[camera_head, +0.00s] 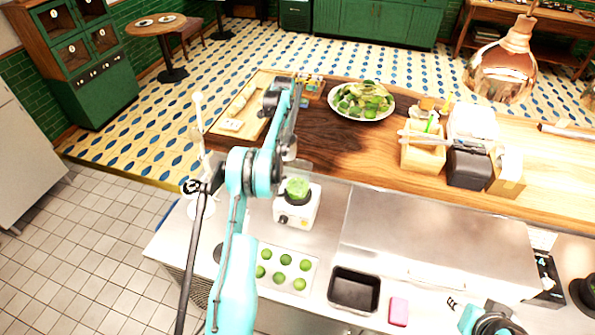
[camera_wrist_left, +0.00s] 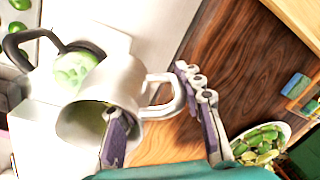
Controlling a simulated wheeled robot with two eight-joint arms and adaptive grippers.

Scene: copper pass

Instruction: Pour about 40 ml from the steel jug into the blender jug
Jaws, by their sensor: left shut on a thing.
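My left gripper (camera_wrist_left: 152,92) is shut on the handle of the steel jug (camera_wrist_left: 118,82). I cannot tell whether liquid is flowing.
A tray of green rounds (camera_head: 283,268), a black bin (camera_head: 354,290) and a pink block (camera_head: 398,311) lie on the steel counter. A salad bowl (camera_head: 362,101) and boxes (camera_head: 423,154) stand on the wooden counter. A copper lamp (camera_head: 503,68) hangs at the upper right.

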